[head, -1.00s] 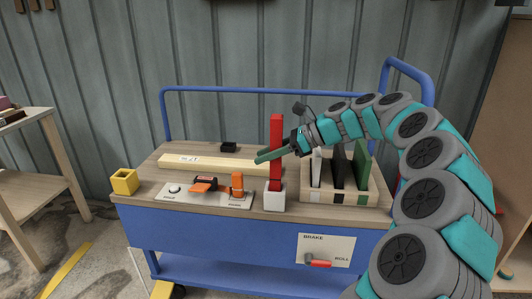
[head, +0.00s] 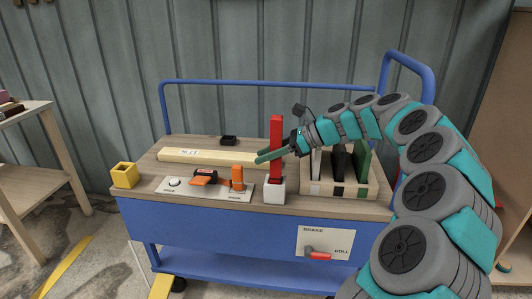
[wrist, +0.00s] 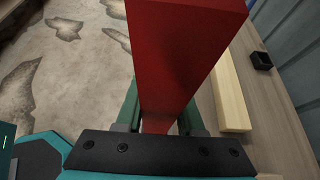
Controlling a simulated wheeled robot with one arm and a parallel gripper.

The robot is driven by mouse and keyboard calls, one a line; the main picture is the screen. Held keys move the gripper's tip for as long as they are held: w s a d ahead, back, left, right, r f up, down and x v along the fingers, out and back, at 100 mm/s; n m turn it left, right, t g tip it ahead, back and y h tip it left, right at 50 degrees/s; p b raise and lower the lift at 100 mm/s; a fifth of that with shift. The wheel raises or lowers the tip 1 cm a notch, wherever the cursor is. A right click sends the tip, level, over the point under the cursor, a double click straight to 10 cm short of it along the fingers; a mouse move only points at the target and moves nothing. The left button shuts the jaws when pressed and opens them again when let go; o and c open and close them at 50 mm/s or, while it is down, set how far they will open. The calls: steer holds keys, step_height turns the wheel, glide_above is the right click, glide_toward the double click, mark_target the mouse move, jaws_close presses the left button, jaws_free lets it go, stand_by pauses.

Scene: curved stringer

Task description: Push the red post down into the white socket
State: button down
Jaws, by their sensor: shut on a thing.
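The red post (head: 276,135) stands upright over the white socket (head: 274,190) at the front edge of the cart top. Its lower end meets the socket's top; how deep it sits inside I cannot tell. My gripper (head: 268,156) reaches in from the right and is shut on the post around its middle. In the wrist view the red post (wrist: 180,50) rises between my two green fingers and fills the middle of the picture. The socket is hidden in the wrist view.
A pale wooden bar (head: 205,156) lies behind the socket. A panel with orange switches (head: 205,187) is to its left, with a yellow box (head: 124,175) beyond. A wooden rack (head: 340,184) with upright plates stands close on the right. A blue rail (head: 230,83) runs behind.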

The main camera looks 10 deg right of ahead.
steer(key=shift+f, duration=0.5)
steer(key=shift+c, duration=2.2)
jaws_free()
steer(key=v, duration=0.7)
steer(key=shift+d+r, duration=0.15)
steer(key=shift+d, duration=0.2)
steer(key=shift+s, duration=0.1)
steer(key=shift+s, duration=0.1)
